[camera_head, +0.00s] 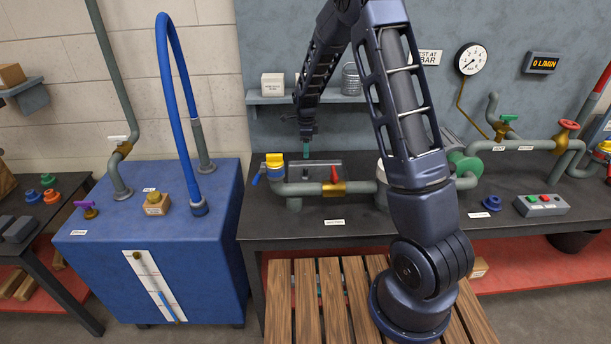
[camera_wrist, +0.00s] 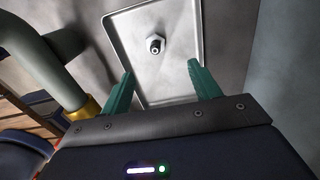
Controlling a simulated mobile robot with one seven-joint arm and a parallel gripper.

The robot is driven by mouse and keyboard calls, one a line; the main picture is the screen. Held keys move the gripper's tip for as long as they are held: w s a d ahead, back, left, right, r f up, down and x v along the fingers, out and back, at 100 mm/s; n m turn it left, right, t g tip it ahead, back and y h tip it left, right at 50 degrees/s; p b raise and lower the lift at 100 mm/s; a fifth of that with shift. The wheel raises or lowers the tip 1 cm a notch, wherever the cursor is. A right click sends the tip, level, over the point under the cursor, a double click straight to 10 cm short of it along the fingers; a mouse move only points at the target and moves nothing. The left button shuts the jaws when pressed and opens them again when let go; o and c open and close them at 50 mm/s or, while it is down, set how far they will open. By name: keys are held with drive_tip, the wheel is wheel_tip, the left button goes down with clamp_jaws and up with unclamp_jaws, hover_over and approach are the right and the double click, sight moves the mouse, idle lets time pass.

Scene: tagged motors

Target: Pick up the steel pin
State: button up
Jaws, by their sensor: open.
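My gripper (camera_head: 306,150) points down over the back of the dark workbench; its two green fingers (camera_wrist: 161,72) are apart with nothing between them. Beyond the fingertips in the wrist view lies a shallow grey metal tray (camera_wrist: 118,42). In it is a small pale, six-sided metal piece (camera_wrist: 155,44) with a dark round centre, seen nearly end-on. It may be the steel pin, or a nut around it; I cannot tell. It is roughly midway between the fingers sideways, and apart from them.
A grey pipe with a brass section (camera_wrist: 82,108) runs close left of my gripper in the wrist view. In the head view, the pipe with a red-handled valve (camera_head: 334,186) stands in front of my gripper, and a shelf (camera_head: 270,99) hangs behind it.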

sight(306, 169)
wheel_tip(306, 169, down, 6)
drive_tip(key=shift+r, duration=0.25)
drive_tip(key=shift+s+f, duration=0.2)
drive_tip(key=shift+f, duration=1.2)
drive_tip(key=shift+s+f, duration=0.2)
drive_tip(key=shift+f, duration=1.15)
drive_tip(key=c, duration=1.1)
